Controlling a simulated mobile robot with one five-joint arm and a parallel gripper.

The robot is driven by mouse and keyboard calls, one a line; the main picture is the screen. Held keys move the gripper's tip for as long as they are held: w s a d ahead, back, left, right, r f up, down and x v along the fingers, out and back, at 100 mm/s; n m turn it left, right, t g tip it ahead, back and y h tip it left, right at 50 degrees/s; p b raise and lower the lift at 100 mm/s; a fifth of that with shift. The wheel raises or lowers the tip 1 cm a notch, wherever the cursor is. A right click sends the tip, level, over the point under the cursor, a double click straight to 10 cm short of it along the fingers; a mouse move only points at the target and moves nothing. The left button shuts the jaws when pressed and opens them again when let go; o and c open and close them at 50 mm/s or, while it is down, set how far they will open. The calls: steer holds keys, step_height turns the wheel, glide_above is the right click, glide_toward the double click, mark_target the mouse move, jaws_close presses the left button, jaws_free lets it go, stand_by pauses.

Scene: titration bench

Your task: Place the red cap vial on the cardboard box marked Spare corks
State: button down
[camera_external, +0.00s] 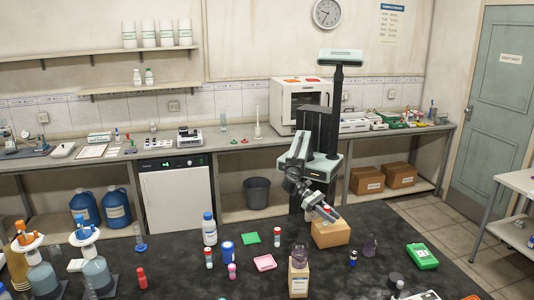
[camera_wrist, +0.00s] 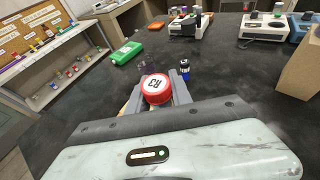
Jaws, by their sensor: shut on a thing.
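My gripper (camera_external: 328,213) is shut on the red cap vial (camera_external: 326,208). In the wrist view the round red cap (camera_wrist: 155,89) with dark marks on top shows between the two fingers; the vial's body is hidden below it. In the external view the vial is at the top of a cardboard box (camera_external: 330,235) on the dark bench. I cannot tell whether the vial touches the box top. No writing is readable on this box. A smaller box with a pale label (camera_external: 299,283) stands nearer the camera, also unreadable.
A purple-tinted bottle (camera_external: 370,246), a small blue vial (camera_external: 353,258) and a green box (camera_external: 422,256) stand right of the cardboard box.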

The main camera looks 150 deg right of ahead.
steer(key=c, duration=1.1)
jaws_free()
steer(key=shift+f, duration=0.1)
steer(key=shift+c, duration=0.2)
steer(key=shift+r+p, duration=0.3)
steer(key=p+v, duration=0.2)
steer(key=v, duration=0.5)
steer(key=shift+d, duration=0.25)
